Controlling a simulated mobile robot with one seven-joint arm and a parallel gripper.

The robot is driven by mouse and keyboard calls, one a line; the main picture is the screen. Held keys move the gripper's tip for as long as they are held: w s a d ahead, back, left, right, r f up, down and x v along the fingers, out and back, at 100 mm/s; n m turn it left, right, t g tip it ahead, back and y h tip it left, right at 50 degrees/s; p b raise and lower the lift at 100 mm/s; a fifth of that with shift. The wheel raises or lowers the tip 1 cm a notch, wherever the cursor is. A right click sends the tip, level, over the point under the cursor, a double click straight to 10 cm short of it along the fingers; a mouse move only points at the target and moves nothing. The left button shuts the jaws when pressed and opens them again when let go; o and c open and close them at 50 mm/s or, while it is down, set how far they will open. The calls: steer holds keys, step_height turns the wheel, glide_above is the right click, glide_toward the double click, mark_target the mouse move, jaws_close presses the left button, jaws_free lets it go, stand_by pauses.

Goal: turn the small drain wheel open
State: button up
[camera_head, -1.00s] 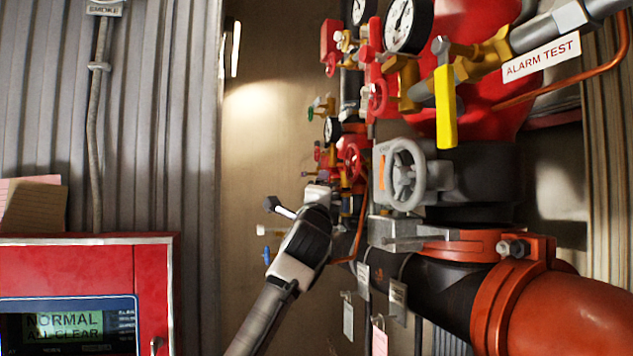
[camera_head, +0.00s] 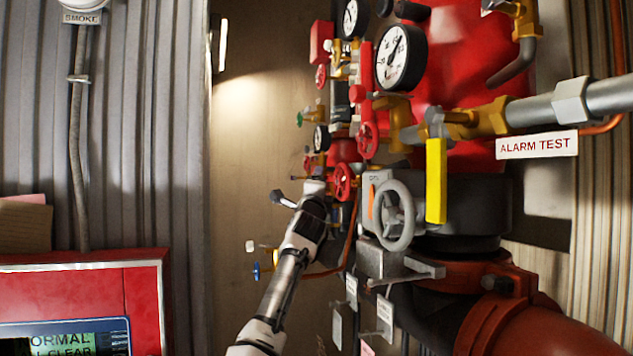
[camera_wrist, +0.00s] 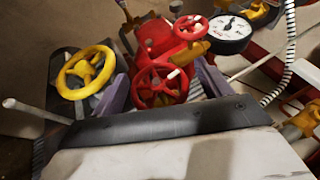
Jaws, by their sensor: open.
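In the wrist view, a red spoked handwheel (camera_wrist: 160,86) on a red valve body lies ahead, between my gripper's two purple fingers (camera_wrist: 166,86). The fingers are spread apart, and I see no clear contact with the wheel. A yellow handwheel (camera_wrist: 86,72) is to the left, outside the left finger. In the head view, my gripper (camera_head: 318,187) reaches in from below left, beside a red handwheel (camera_head: 344,182); its fingers are hard to make out there. I cannot tell for certain which small wheel is the drain wheel.
A large grey handwheel (camera_head: 394,215), a yellow lever (camera_head: 436,180) and a pressure gauge (camera_head: 400,57) crowd the right of the arm. A blue-handled valve (camera_head: 257,271) sticks out to the left. A red alarm panel (camera_head: 146,315) stands at lower left.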

steer(key=shift+w, duration=0.25)
steer(key=c, duration=1)
steer(key=shift+r+g+y, duration=0.2)
steer(key=shift+g+y, duration=0.1)
steer(key=shift+f+n+g, duration=0.3)
steer(key=shift+n+g, duration=0.5)
steer(key=shift+g, duration=0.3)
steer(key=o, duration=1)
